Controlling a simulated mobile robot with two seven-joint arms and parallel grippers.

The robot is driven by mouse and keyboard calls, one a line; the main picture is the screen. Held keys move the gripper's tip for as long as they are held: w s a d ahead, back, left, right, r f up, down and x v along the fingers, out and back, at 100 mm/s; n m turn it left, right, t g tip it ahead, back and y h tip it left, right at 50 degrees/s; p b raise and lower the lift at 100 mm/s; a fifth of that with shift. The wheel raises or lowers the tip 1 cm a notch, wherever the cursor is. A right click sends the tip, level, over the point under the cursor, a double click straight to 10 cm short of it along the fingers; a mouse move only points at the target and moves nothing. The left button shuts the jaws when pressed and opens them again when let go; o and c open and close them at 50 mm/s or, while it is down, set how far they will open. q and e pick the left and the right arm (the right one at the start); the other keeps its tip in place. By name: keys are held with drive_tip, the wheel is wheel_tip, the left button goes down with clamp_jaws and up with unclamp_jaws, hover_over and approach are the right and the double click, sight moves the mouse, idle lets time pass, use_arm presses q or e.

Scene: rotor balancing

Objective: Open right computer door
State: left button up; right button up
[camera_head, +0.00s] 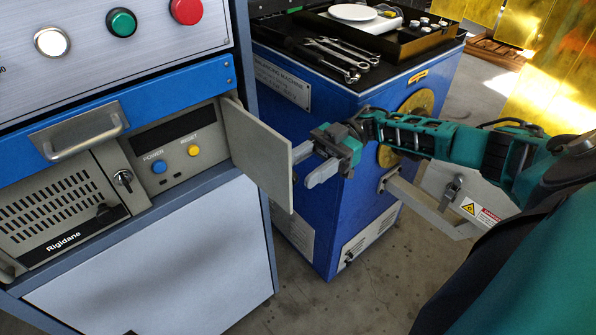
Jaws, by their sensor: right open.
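The right computer door (258,150) is a flat grey panel on the blue-grey cabinet. It stands swung outward from its right edge. The recess behind it shows a blue power button (159,166), a yellow reset button (193,150) and a dark slot (174,130). My right gripper (308,165) is open and empty, just right of the door's free edge. Its fingers point left toward the panel; I cannot tell whether they touch it. My left gripper is not in view.
A vented grey panel (65,205) with a key (123,178) is left of the recess. A silver handle (85,137) juts out above. The blue balancing machine (300,125) stands close behind my right gripper, carrying wrenches (343,58) and a black tray (400,48).

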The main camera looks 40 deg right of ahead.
use_arm(q)
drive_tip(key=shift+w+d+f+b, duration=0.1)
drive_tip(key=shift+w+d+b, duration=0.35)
drive_tip(key=shift+b, duration=0.2)
use_arm(e)
drive_tip(key=d, duration=0.5)
drive_tip(key=shift+w+d, duration=0.25)
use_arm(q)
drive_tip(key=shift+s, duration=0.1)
